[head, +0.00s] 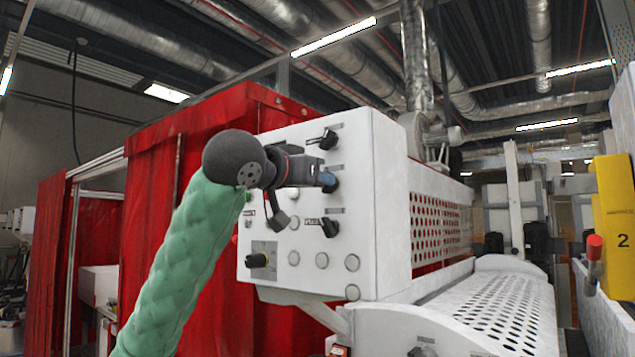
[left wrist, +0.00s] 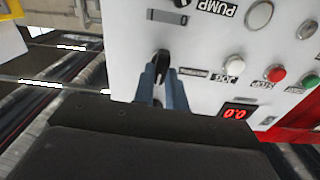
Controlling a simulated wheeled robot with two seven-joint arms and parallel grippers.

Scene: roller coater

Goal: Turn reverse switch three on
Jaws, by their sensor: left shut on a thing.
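The white control panel (head: 368,170) carries black rotary switches in the head view, one at the top (head: 323,140) and one lower down beside a label (head: 329,227). My left gripper (head: 329,182) reaches the panel between these two and hides the switch there. In the left wrist view my left gripper (left wrist: 162,88) is shut on a black switch knob (left wrist: 161,62), with the two blue-grey fingers at either side of it. The small label beside this knob is unreadable, so I cannot tell its number. My right gripper is out of view.
The left wrist view shows a PUMP label (left wrist: 240,14), a white JOG button (left wrist: 233,64), a red button (left wrist: 276,73) and a red-lit display (left wrist: 236,113). Red curtains (head: 190,150) hang left of the panel. A perforated white cover (head: 495,305) lies to the right.

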